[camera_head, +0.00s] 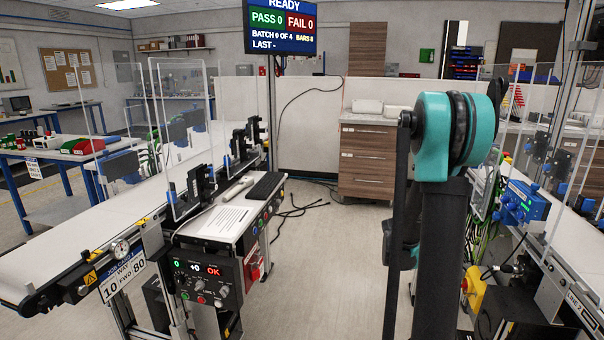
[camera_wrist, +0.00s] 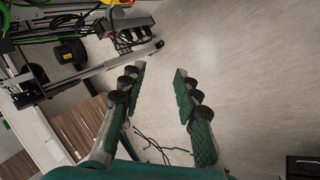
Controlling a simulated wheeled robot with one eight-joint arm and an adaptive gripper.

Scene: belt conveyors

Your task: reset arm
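My gripper (camera_wrist: 159,72) shows in the wrist view with its two green-padded fingers spread apart. Nothing is between them, and bare grey floor lies beyond the fingertips. In the head view my arm (camera_head: 447,140), dark with a teal joint, stands upright right of the middle. The gripper itself cannot be made out in the head view.
A belt conveyor (camera_head: 60,243) with clear guards and a control panel (camera_head: 205,280) stands at the left. Another conveyor (camera_head: 575,260) with a blue box (camera_head: 520,203) is close at the right. A drawer cabinet (camera_head: 367,160) stands behind. Floor between the conveyors is mostly clear, with loose cables.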

